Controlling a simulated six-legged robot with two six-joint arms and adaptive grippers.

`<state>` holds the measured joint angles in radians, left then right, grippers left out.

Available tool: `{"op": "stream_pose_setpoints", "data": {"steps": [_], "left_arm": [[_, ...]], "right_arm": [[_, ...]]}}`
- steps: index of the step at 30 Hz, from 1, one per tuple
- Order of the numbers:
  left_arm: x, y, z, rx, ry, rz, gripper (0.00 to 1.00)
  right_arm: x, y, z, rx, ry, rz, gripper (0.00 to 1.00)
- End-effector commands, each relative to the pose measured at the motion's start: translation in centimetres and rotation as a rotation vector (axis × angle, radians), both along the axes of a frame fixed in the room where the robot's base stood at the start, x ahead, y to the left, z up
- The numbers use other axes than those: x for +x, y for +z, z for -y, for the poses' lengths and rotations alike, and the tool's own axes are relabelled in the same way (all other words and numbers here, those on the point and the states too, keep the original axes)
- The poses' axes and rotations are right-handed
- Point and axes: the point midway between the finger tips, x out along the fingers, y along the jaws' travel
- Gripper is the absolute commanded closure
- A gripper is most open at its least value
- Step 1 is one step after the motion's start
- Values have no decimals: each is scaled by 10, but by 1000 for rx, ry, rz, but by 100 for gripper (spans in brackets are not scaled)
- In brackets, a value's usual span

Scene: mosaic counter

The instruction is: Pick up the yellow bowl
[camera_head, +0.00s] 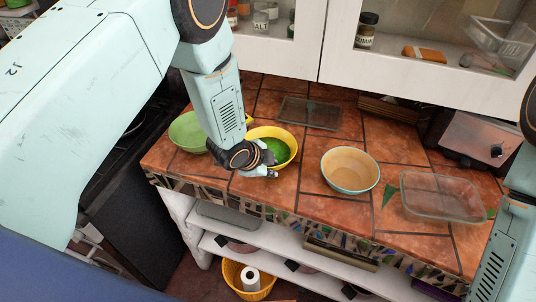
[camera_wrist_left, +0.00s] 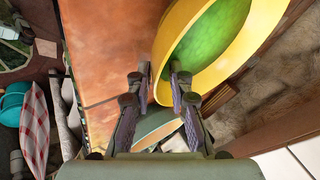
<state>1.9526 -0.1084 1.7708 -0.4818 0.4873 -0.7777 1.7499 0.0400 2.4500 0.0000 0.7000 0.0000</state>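The yellow bowl (camera_head: 287,134), green inside, stands on the tiled counter between a green bowl and a teal-rimmed bowl. My left gripper (camera_head: 270,167) is at its near rim, and my left arm hides part of its left side. In the left wrist view, the yellow bowl (camera_wrist_left: 262,35) fills the upper right. The left gripper's fingers (camera_wrist_left: 160,75) are apart, one outside the rim and one over the green inside, with the yellow wall between them. No firm contact on both sides is visible. My right gripper is out of view; only my right arm shows at the right edge.
The green bowl (camera_head: 186,133) is close on the left, partly behind my arm. The teal-rimmed bowl (camera_head: 350,170) and a glass dish (camera_head: 442,197) stand to the right. A dark glass tray (camera_head: 310,113) lies behind. White cabinets (camera_head: 280,55) hang above the counter.

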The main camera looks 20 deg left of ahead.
Motion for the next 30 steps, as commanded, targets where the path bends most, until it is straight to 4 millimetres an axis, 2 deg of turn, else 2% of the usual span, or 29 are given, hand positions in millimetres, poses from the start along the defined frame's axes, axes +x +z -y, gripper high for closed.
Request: {"op": "stream_pose_setpoints", "data": {"steps": [1, 6, 30], "left_arm": [[0, 0, 0, 0, 0, 0, 87], [0, 0, 0, 0, 0, 0, 100], [1, 5, 0, -1, 0, 4, 100]], "right_arm": [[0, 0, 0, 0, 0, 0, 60], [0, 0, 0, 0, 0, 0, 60], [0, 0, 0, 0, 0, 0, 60]]}}
